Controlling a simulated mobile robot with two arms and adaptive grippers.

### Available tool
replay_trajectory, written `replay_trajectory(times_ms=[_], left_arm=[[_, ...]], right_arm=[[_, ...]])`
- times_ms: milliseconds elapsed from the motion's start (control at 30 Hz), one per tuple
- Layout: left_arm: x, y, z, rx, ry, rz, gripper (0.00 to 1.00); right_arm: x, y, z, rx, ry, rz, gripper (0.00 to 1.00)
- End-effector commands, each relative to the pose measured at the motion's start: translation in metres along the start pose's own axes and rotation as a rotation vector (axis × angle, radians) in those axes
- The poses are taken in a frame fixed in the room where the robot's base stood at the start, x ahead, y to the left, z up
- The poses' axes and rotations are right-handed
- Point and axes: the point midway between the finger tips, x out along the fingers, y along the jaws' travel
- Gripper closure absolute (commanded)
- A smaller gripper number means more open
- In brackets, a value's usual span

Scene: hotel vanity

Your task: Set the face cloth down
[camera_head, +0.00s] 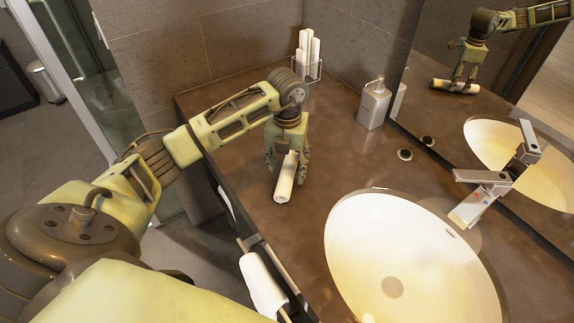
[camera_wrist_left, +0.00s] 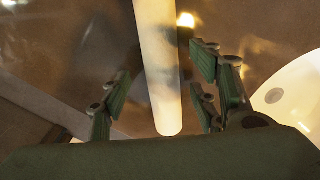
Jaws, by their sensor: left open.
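The face cloth (camera_head: 286,180) is a white roll lying on the brown vanity counter (camera_head: 330,150), left of the sink. My left gripper (camera_head: 287,172) points down over it, with a finger on each side. In the left wrist view the face cloth (camera_wrist_left: 159,75) runs lengthwise between the open fingers of my left gripper (camera_wrist_left: 160,100), with gaps on both sides. The gripper hides part of the roll in the head view. My right gripper is not in view.
An oval sink (camera_head: 345,225) with a chrome faucet (camera_head: 490,185) is at the right. A soap dispenser (camera_head: 374,104) and a rack of rolled white cloths (camera_head: 308,55) stand at the back. A white towel (camera_head: 262,285) hangs at the front edge. A mirror is at the right.

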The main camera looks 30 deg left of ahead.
Motion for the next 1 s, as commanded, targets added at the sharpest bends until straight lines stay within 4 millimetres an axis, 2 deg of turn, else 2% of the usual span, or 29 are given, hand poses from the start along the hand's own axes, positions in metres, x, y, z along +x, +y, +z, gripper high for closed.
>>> replay_trajectory(times_ms=[167,300,467,500,700,1000], left_arm=[[-0.031,-0.001,0.003,0.001,-0.009,-0.003,0.44],[-0.064,0.000,0.003,0.000,-0.010,-0.002,0.44],[-0.096,0.000,0.002,0.000,-0.007,-0.002,0.44],[-0.102,0.000,0.002,0.000,-0.006,-0.001,0.44],[-0.116,0.000,0.001,-0.001,-0.003,0.000,0.44],[-0.117,0.000,0.000,-0.001,-0.001,0.000,0.44]], right_arm=[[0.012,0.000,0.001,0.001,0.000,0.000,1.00],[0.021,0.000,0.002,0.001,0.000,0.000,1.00],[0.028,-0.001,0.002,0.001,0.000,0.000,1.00],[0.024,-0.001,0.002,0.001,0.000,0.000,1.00],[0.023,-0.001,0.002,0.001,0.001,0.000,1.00],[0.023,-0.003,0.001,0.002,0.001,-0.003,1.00]])
